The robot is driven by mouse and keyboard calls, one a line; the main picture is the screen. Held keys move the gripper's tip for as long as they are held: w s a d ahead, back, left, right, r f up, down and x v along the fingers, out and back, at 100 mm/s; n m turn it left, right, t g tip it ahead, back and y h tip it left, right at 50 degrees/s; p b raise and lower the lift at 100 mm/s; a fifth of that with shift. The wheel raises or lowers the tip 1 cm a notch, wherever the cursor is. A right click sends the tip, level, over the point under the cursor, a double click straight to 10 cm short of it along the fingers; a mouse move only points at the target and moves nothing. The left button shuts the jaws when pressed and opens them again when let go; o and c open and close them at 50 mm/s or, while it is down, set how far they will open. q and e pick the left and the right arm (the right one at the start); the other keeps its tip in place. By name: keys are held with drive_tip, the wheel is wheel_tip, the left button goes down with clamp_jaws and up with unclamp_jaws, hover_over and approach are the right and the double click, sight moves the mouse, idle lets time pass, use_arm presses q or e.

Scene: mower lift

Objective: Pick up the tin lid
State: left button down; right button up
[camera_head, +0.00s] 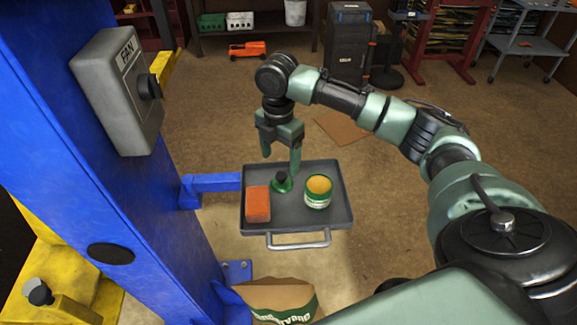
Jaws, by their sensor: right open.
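The tin lid (281,185) looks like a small green disc with a dark knob. It lies on the grey tray (290,229), between an orange-red block (257,204) on the left and an open tin (318,193). The tin is green and white with a yellow-orange top. My right gripper (280,164) points down above the back of the tray, just over the lid. Its two fingers are apart with nothing between them. I cannot tell how high the fingertips are above the lid. My left gripper is out of view.
The tray has a front handle and hangs by a blue arm (217,184) from a blue post (120,150) on the left. A grey FAN switch box (120,88) is on the post.

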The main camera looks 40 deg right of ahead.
sight(282, 175)
drive_tip(key=shift+w+d+f, duration=0.15)
drive_tip(key=shift+w+d, duration=0.05)
drive_tip(key=shift+d, duration=0.05)
drive_tip(key=shift+f, duration=0.3)
drive_tip(key=shift+s+a+f+p, duration=0.2)
drive_tip(key=shift+f+p, duration=0.2)
drive_tip(key=shift+f, duration=0.15)
drive_tip(key=shift+s+a+f+p, duration=0.1)
drive_tip(key=shift+a+f+p, duration=0.1)
drive_tip(key=shift+f+p, duration=0.3)
drive_tip(key=f, duration=0.2)
drive_tip(key=f+p, duration=0.1)
drive_tip(key=f, duration=0.1)
drive_tip(key=shift+w+d, duration=0.15)
drive_tip(key=shift+d, duration=0.15)
drive_tip(key=shift+f, duration=0.3)
drive_tip(key=c, duration=1.3)
drive_tip(key=shift+c, duration=0.6)
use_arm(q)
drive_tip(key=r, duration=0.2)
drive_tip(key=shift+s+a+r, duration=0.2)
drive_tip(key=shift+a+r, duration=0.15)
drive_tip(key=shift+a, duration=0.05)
use_arm(e)
drive_tip(key=shift+c, duration=0.2)
